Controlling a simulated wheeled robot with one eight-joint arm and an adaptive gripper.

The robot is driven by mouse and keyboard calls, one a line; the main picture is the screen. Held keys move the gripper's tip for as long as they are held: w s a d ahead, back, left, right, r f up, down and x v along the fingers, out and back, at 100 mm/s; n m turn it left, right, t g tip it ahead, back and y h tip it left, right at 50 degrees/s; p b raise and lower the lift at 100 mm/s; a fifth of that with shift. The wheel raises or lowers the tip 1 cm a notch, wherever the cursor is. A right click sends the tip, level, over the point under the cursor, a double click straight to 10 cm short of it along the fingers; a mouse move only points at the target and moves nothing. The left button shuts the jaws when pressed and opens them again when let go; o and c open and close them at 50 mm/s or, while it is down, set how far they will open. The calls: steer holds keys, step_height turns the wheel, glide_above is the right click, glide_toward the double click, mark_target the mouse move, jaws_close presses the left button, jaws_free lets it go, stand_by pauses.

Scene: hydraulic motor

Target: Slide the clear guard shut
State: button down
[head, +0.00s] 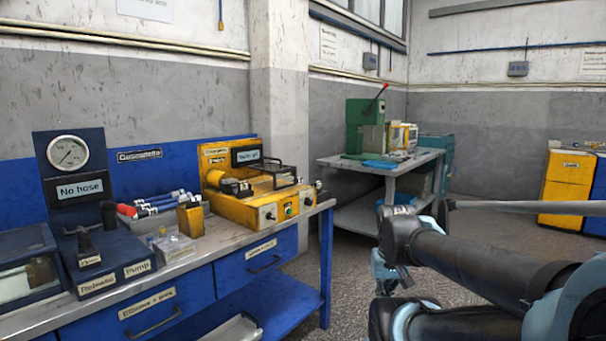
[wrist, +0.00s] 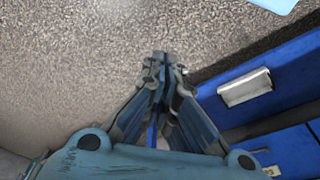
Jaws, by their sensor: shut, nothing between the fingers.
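A yellow test machine (head: 255,197) stands at the right end of the workbench in the head view. A dark-framed part (head: 283,172) rises from its top and may be the clear guard; I cannot tell how far along it sits. At the left edge is a dark box with a glassy see-through cover (head: 20,285), partly cut off by the frame. My gripper (wrist: 162,60) shows in the wrist view, fingers together and empty, above the bare floor. It is apart from the machine and the box.
The blue workbench (head: 215,262) carries a gauge panel (head: 67,165), a pump block (head: 115,262), hoses (head: 158,203) and a small clear tray (head: 175,248). A grey table (head: 385,168) stands behind. In the wrist view, blue furniture (wrist: 290,75) lies right; floor is open left.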

steer(key=shift+w, duration=0.2)
steer(key=w+a+r+m+t+y, duration=0.1)
steer(key=w+a+r+t+y, duration=0.3)
steer(key=w, duration=0.6)
steer(key=w+a+r+m+y, duration=0.1)
steer(key=w+a+r+y, duration=0.1)
steer(key=w+a+r, duration=0.6)
steer(key=w+a+r+m+t+y, duration=0.15)
steer(key=w+a+r, duration=0.25)
steer(key=w, duration=0.7)
steer(key=w+r+m+t+y, duration=0.1)
steer(key=w+r+m+t, duration=0.25)
steer(key=w, duration=0.85)
steer(key=w+r+m+t+y, duration=0.15)
steer(key=w+m+t, duration=0.3)
steer(key=w, duration=0.85)
steer(key=shift+g, duration=0.35)
steer(key=w+a, duration=0.4)
steer(key=a, duration=0.1)
steer(key=w+a, duration=0.1)
steer(key=a, duration=0.1)
steer(key=shift+w+a, duration=0.15)
steer(key=shift+w, duration=0.25)
steer(key=shift+s+a, duration=0.3)
steer(key=shift+s, duration=0.15)
